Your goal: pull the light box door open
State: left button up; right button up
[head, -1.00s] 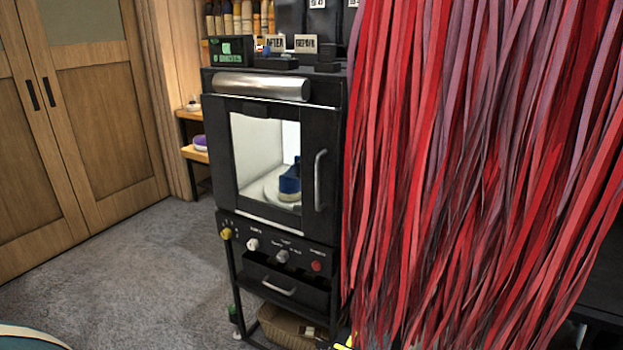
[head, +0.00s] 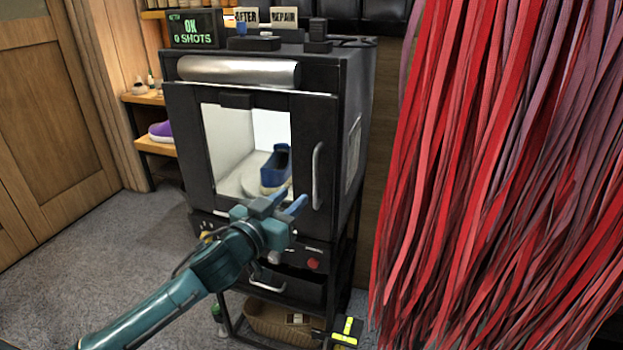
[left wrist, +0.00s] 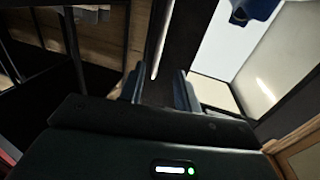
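The black light box door (head: 302,122) is shut. Its window shows a blue shoe (head: 276,168) on a round white stand inside. The vertical metal handle (head: 317,175) is on the door's right side. My left gripper (head: 292,198) is in front of the door's lower part, just left of the handle's lower end. It is open, with nothing between its fingers. In the left wrist view, the handle (left wrist: 157,42) appears as a pale bar ahead, lined up between the two spread fingertips (left wrist: 159,84). My right gripper is not in view.
Red and mauve hanging strips (head: 500,170) fill the right side. Below the door are knobs, a red button (head: 313,264) and a drawer handle (head: 268,284). A basket (head: 270,325) sits under the box. Carpet (head: 110,240) is clear at the left, before wooden doors (head: 50,110).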

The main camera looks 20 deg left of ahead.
aim_at(315, 179)
pick_arm(q)
jog(key=x, duration=0.9)
jog(key=shift+d, duration=0.1)
jog(key=shift+c, duration=0.3)
jog(key=shift+s, duration=0.1)
grip_shut()
